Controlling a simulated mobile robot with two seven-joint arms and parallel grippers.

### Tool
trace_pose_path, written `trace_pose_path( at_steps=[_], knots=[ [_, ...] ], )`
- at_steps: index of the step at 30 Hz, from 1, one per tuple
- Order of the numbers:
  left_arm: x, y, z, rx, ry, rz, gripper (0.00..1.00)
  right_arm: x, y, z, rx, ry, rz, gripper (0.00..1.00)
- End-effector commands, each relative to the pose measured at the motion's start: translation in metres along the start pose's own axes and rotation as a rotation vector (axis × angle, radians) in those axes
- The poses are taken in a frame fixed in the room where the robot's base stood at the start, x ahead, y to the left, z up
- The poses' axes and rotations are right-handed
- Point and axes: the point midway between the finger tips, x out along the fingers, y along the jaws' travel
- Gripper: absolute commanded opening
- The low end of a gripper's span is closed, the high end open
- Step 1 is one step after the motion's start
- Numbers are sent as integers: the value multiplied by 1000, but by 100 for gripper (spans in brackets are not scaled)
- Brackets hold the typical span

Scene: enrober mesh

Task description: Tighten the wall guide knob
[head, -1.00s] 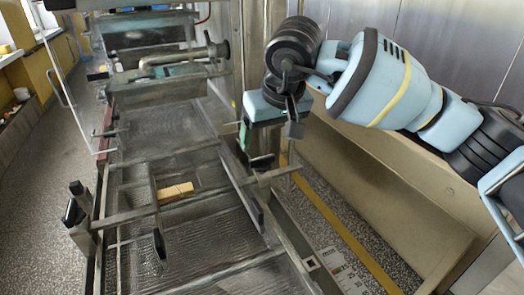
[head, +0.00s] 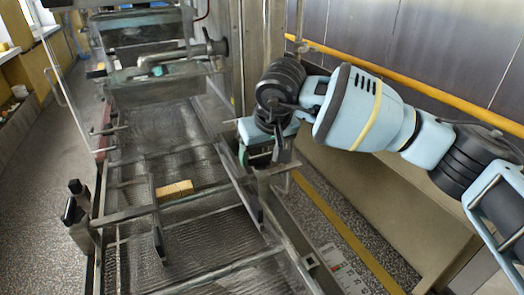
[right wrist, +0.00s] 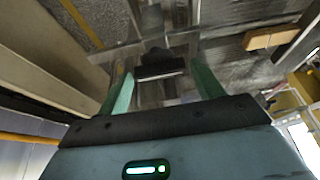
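A black knob (right wrist: 160,66) lies between the two green fingers of my right gripper (right wrist: 163,88) in the right wrist view. The fingers are apart, with a gap on each side of the knob. In the head view my right gripper (head: 257,155) points down at the right end of the crossbar (head: 155,212) and largely hides the knob there. A thin upright guide plate (head: 157,222) hangs from the bar over the mesh belt. My left gripper is not in view.
A tan wooden block (head: 175,189) lies by the crossbar, and also shows in the right wrist view (right wrist: 270,38). A black-topped clamp (head: 77,205) stands at the bar's left end. A steel post (head: 250,60) rises behind my gripper. The mesh belt (head: 205,240) is otherwise clear.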

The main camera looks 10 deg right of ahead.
Motion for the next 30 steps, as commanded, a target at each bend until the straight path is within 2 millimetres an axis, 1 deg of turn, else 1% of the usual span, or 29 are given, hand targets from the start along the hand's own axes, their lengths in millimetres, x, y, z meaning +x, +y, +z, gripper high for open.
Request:
trace_pose_path(
  at_steps=[1,6,7,17,23,30],
  knots=[
    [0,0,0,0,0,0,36,0,0,0,0,0,0,60],
    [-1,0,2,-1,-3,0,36,0,0,0,0,0,0,38],
    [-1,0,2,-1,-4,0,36,0,0,0,0,0,0,35],
    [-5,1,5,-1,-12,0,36,-2,-1,-1,46,2,19,35],
    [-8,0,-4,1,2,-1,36,-3,-2,-1,157,2,66,35],
    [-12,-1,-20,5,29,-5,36,-4,-3,-2,355,3,149,35]
  ],
)
